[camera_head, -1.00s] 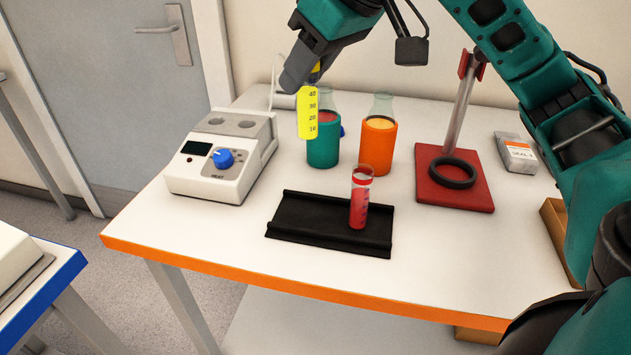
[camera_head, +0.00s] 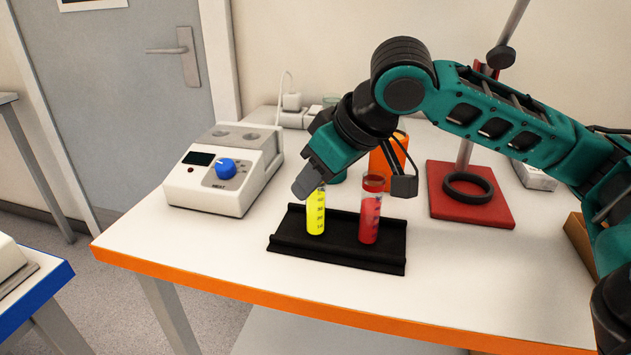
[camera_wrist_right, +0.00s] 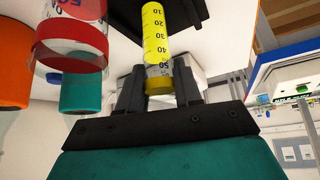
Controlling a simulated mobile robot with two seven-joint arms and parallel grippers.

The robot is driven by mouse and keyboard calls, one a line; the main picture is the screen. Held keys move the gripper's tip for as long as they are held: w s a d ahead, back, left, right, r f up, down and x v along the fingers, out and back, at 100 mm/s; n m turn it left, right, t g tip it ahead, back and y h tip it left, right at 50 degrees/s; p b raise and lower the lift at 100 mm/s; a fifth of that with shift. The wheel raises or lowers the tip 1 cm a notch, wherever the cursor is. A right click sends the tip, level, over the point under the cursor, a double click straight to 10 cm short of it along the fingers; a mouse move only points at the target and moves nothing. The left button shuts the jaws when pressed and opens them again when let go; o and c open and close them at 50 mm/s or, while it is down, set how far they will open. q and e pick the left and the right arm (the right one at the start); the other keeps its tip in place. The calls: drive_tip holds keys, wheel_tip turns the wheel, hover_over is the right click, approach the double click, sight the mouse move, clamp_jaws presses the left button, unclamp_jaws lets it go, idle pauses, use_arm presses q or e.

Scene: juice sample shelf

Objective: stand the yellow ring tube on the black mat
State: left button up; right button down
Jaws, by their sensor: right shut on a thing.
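The yellow ring tube (camera_head: 316,214), filled with yellow liquid, is upright at the left part of the black mat (camera_head: 342,241). My right gripper (camera_head: 309,188) is shut on the tube's top end from above. The wrist view shows the tube (camera_wrist_right: 155,35) between the two fingers (camera_wrist_right: 158,88), near its yellow ring. The tube's lower end lines up with the mat, but I cannot tell whether it touches it. My left gripper is not in view.
A red tube (camera_head: 370,222) stands on the mat, just right of the yellow one. Behind are an orange-sleeved beaker (camera_head: 384,170) and a teal one, both partly hidden by my arm. A white heater (camera_head: 215,185) stands left, a red stand base (camera_head: 470,207) right. The table's front is clear.

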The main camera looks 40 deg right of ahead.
drive_tip(key=c, duration=0.9)
unclamp_jaws()
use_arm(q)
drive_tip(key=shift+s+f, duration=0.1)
use_arm(e)
drive_tip(key=shift+o, duration=0.7)
use_arm(q)
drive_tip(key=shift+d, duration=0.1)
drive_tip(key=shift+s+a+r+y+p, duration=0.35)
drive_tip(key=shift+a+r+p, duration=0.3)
drive_tip(key=shift+p, duration=0.95)
use_arm(e)
drive_tip(key=v, duration=1.2)
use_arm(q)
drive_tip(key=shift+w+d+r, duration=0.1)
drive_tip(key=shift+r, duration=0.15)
use_arm(e)
drive_tip(key=shift+s, duration=0.1)
